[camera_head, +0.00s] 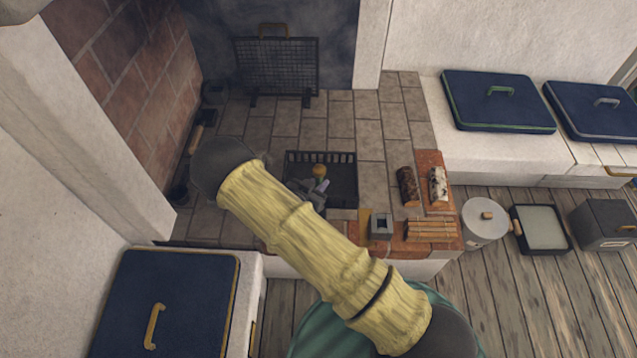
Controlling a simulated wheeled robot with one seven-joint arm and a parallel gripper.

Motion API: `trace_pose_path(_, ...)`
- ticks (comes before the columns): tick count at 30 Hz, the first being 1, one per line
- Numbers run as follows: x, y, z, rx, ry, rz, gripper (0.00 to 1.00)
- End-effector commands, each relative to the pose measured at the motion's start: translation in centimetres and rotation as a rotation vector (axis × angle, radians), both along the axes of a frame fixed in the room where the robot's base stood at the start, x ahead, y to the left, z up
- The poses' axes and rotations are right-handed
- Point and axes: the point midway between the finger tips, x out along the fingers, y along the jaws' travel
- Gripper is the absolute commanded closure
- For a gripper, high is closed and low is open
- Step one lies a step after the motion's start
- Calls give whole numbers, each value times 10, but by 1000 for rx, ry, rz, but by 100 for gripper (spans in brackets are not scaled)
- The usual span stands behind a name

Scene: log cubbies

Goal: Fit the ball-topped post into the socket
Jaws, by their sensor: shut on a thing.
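The ball-topped post shows only as its orange-brown ball (320,171) over the dark grate; the rest of it is hidden by my gripper. My gripper (318,186) is small and partly hidden behind my yellow-sleeved arm. It is shut on the post just below the ball. A small grey block with a dark square opening, which looks like the socket (381,226), sits at the front edge of the hearth, to the right of and nearer than my gripper. The post is apart from it. The post's lower end and exact tilt cannot be seen.
A dark grate (343,190) is set in the tiled hearth (376,125). Two logs (408,187) (438,186) and a wood bundle (432,231) lie right of the socket. A mesh screen (277,68) stands at the back. Tiles behind the grate are clear.

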Motion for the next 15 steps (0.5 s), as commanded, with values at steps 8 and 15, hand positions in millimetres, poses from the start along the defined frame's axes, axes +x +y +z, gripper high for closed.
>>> trace_pose_path(8, 1, 0, 6, 0, -2, 0, 100)
trace_pose_path(15, 1, 0, 7, 0, -2, 0, 100)
